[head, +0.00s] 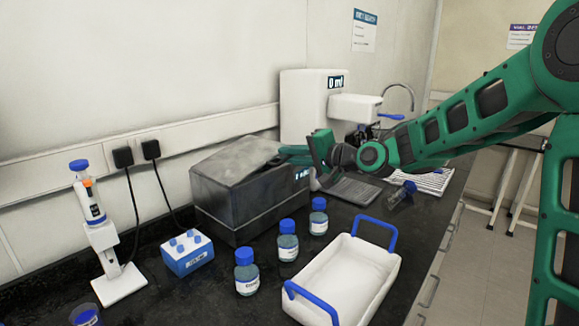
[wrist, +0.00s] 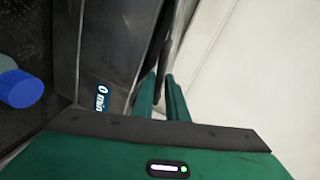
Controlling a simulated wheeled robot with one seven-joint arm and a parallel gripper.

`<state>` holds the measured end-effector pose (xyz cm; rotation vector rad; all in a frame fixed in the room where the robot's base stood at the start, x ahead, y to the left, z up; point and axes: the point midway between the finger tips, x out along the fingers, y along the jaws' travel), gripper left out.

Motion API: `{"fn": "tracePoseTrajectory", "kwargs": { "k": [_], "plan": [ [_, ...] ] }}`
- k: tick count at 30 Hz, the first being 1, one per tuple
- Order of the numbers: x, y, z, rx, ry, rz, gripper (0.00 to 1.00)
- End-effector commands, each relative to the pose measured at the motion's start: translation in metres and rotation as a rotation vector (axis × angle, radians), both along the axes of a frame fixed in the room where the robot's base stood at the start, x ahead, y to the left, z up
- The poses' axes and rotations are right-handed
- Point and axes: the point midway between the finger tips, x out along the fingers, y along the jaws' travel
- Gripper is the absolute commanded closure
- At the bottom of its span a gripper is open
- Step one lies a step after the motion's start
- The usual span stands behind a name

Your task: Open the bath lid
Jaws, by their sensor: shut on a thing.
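The bath (head: 238,212) is a dark grey box on the black bench, with a small display on its right side. Its grey lid (head: 232,158) covers the top; I cannot tell clearly whether it is slightly raised. My gripper (head: 287,153) reaches in from the right at the lid's right edge. In the wrist view my gripper's (wrist: 160,84) two green fingers are close together, shut on the edge of the lid. The fingertips and the exact grip are partly hidden. The wrist view also shows the bath's "0 min" display (wrist: 102,97) left of the fingers.
Blue-capped bottles (head: 288,241) stand in front of the bath. A white tray (head: 345,280) with blue handles is at the front. A blue-white block (head: 187,253) and a pipette stand (head: 112,255) are left. A white dispenser (head: 308,105) stands behind my gripper.

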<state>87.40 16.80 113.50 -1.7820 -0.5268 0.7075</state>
Motion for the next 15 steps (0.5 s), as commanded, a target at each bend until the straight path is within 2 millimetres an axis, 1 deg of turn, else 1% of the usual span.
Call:
{"fn": "tracePoseTrajectory", "kwargs": {
  "k": [1, 6, 15],
  "plan": [
    [-0.003, 0.004, 0.009, -0.033, -0.034, 0.004, 1.0],
    [-0.008, 0.011, 0.037, -0.146, -0.148, 0.005, 1.0],
    [-0.028, 0.032, 0.08, -0.346, -0.349, 0.007, 1.0]
  ]
}}
